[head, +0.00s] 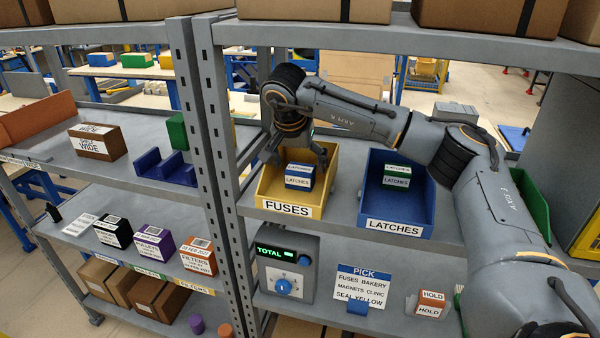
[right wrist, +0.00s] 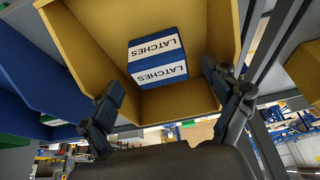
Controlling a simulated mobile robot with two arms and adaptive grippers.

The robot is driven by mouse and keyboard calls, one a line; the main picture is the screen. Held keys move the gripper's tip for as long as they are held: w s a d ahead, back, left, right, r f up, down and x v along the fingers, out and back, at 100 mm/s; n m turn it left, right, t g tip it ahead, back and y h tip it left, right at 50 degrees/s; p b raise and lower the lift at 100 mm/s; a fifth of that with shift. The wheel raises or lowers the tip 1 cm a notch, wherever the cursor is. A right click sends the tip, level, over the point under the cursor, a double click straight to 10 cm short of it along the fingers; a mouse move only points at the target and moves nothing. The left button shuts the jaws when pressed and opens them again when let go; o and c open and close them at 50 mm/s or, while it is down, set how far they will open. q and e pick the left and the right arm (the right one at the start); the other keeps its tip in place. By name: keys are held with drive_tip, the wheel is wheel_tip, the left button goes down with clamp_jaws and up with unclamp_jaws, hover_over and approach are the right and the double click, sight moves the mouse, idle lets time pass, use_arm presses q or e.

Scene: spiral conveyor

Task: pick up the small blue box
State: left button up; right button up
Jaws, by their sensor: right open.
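The small blue box (head: 299,177) has white labels reading LATCHES. It sits inside the yellow bin (head: 290,211) marked FUSES. In the right wrist view the small blue box (right wrist: 157,59) lies in the yellow bin (right wrist: 196,15), between and beyond my fingers. My right gripper (head: 297,158) is at the back of the yellow bin, right by the box. In the right wrist view my right gripper (right wrist: 168,108) is open, its fingers spread wide with nothing between them. I cannot tell whether a finger touches the bin. My left gripper is out of view.
A blue bin (head: 394,227) marked LATCHES stands right of the yellow bin and holds a green box (head: 397,173). A grey upright (head: 205,130) stands to the left. The upper shelf (head: 400,40) runs above my right arm. A PICK sign (head: 363,285) and a TOTAL dial unit (head: 287,268) are below.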

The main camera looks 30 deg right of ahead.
drive_tip(key=shift+p+x, duration=0.3)
drive_tip(key=shift+x, duration=1.15)
drive_tip(key=shift+r, duration=0.1)
drive_tip(key=c, duration=1.2)
drive_tip(key=shift+c, duration=0.2)
